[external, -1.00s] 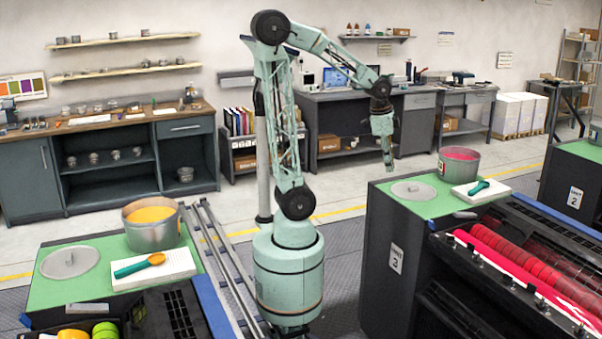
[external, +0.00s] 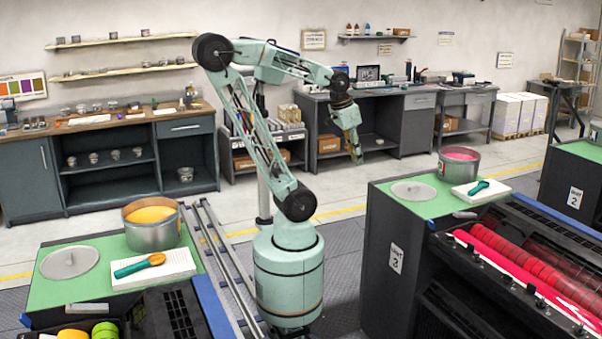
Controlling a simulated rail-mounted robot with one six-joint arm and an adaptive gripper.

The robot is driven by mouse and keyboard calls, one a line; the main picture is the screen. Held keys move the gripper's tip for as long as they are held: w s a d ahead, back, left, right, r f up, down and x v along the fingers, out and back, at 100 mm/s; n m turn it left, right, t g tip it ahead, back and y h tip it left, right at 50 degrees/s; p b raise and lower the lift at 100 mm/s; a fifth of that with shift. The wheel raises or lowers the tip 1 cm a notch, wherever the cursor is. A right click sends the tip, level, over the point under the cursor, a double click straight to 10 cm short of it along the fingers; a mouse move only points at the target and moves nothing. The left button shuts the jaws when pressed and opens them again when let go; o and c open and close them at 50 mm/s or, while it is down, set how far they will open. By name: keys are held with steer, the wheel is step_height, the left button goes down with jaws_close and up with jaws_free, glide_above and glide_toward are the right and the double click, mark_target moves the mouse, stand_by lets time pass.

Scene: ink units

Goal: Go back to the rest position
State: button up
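My gripper (external: 356,155) hangs at the end of my arm, pointing down, in the air over the open floor between the two ink units. It is apart from every surface. Its fingers are small and close together in this view, and I cannot tell whether they are open or shut. I see nothing clearly held in it. My arm is folded, with its elbow up and to the left above my base.
A pot of orange ink (external: 152,224) and a spatula (external: 139,266) on a white pad stand on the left unit. A pot of pink ink (external: 458,163) and a teal spatula (external: 479,187) are on the right unit. Benches (external: 365,105) line the wall behind.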

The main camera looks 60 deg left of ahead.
steer(key=shift+s+a+n, duration=0.15)
steer(key=shift+s+n, duration=0.25)
steer(key=shift+s, duration=0.4)
steer(key=shift+s+a+n, duration=0.15)
steer(key=shift+s+n, duration=0.25)
steer(key=shift+s, duration=0.35)
